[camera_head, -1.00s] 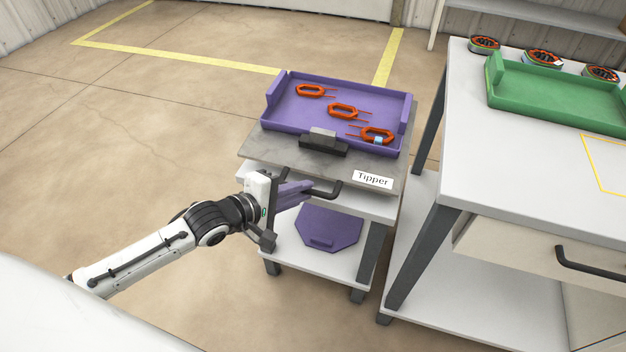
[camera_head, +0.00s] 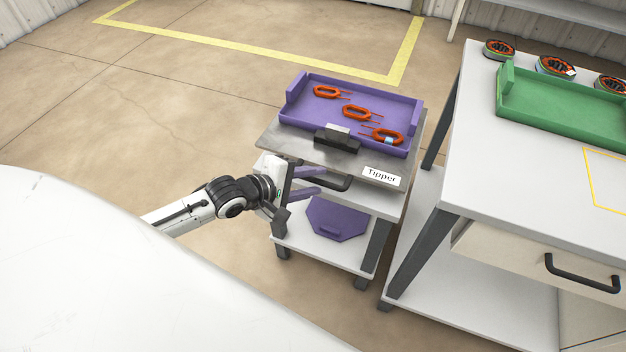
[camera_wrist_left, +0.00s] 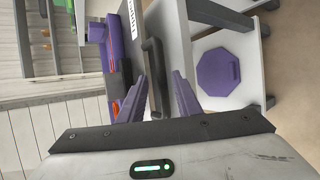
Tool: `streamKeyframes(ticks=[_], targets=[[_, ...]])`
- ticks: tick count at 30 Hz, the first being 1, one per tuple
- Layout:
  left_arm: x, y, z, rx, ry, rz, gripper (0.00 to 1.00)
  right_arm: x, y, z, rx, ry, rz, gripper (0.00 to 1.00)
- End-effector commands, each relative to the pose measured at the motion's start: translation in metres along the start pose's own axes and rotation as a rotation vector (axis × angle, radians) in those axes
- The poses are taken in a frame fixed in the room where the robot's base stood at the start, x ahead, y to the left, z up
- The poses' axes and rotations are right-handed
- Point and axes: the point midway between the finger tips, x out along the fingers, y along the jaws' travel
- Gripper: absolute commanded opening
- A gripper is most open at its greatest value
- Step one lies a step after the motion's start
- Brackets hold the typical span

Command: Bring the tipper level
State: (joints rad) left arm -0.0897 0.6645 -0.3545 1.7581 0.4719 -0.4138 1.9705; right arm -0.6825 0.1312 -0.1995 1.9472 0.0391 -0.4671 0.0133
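The tipper (camera_head: 265,140) is a grey top plate with a "Tipper" label on a white stand. It carries a purple tray (camera_head: 300,122) holding three orange wire coils (camera_head: 355,113). I cannot clearly tell how far the plate leans. A dark bar handle (camera_head: 335,183) sits at its front, also seen in the left wrist view (camera_wrist_left: 154,70). My left gripper (camera_head: 320,180) is open at the handle, with purple fingers apart. In the left wrist view the open fingers (camera_wrist_left: 157,88) are either side of the handle's near part, without visible grip. My right gripper is out of view.
A white workbench (camera_head: 500,170) stands close on the right with a green tray (camera_head: 560,105), several spools (camera_head: 555,66) and a drawer with a dark handle (camera_head: 583,275). A purple plate-like piece (camera_head: 337,218) lies on the tipper's lower shelf. Floor is free to the left.

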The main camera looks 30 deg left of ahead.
Motion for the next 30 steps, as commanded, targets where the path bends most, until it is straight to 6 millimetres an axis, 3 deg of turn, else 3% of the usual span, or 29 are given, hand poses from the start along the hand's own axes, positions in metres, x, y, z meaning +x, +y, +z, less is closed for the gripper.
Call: streamKeyframes(ticks=[10,22,30], targets=[[-0.007,-0.001,0.0,-0.001,0.001,-0.003,0.31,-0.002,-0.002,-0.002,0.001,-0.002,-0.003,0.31],[-0.077,-0.001,0.0,-0.002,0.001,-0.005,0.31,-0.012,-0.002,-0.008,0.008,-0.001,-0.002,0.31],[-0.102,0.0,0.0,0.0,0.001,-0.001,0.31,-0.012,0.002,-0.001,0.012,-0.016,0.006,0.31]])
